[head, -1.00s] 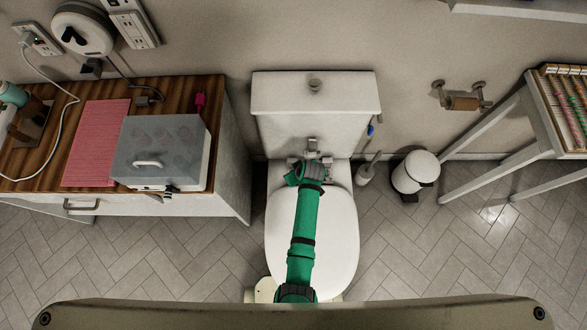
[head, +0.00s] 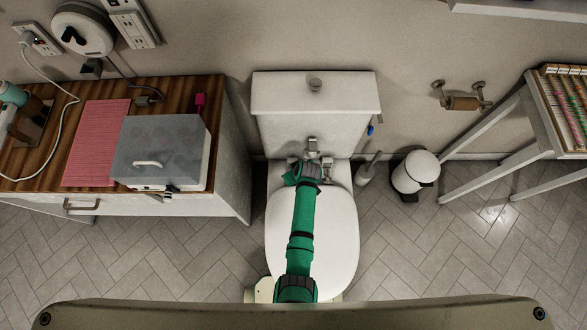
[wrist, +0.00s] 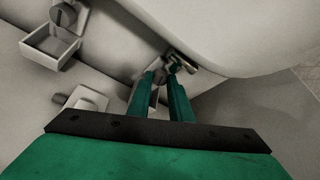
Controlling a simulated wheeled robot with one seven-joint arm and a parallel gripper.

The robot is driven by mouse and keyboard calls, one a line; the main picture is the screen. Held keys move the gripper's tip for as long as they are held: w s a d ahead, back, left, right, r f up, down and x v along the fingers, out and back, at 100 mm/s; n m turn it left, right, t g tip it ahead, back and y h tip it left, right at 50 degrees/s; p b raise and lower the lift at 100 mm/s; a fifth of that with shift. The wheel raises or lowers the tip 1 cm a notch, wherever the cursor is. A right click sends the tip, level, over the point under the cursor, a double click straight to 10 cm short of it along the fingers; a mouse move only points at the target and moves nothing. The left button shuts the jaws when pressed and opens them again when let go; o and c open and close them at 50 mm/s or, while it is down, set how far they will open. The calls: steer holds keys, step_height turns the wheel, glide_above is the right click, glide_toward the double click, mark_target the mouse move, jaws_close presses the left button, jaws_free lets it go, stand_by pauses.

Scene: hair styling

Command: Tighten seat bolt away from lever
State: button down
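The toilet (head: 335,230) stands in the middle of the head view, its pale seat lid down. Hinge fittings (head: 312,147) show between lid and tank. A small blue part on the tank's right side may be the lever (head: 371,130). My gripper (wrist: 161,76) points in near the seat's hinge edge in the wrist view; my wrist hides its fingers in the head view. Its two green fingers have a narrow gap, and a small dark metallic part (wrist: 174,62) lies at their tips. I cannot tell whether they grip it. A slotted round bolt (wrist: 64,14) is apart at upper left.
An open box-like cover (wrist: 50,46) and another pale fitting (wrist: 86,99) lie left of the fingers. A cabinet (head: 237,170) stands left of the toilet. A brush (head: 365,173) and a bin (head: 414,172) stand right. The floor in front is clear.

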steer(key=m, duration=0.1)
steer(key=m+h, duration=0.1)
steer(key=m, duration=0.1)
steer(key=m+h, duration=0.1)
steer(key=m, duration=0.1)
steer(key=shift+a+t, duration=0.25)
steer(key=shift+t, duration=0.15)
steer(key=m, duration=0.2)
steer(key=m+h, duration=0.1)
steer(key=m, duration=0.1)
steer(key=m+h, duration=0.1)
steer(key=shift+a+m, duration=0.25)
steer(key=shift+m, duration=0.15)
steer(key=m+g+h, duration=0.1)
steer(key=m, duration=0.4)
steer(key=shift+w+a+g+h, duration=0.2)
steer(key=shift+g+h, duration=0.2)
steer(key=shift+w+m+g+h, duration=0.15)
steer(key=shift+m+g, duration=0.25)
steer(key=shift+m, duration=0.85)
steer(key=shift+m+g+h, duration=0.15)
steer(key=shift+m+g, duration=0.25)
steer(key=shift+m, duration=0.85)
steer(key=c, duration=1.9)
jaws_free()
steer(key=shift+o, duration=0.2)
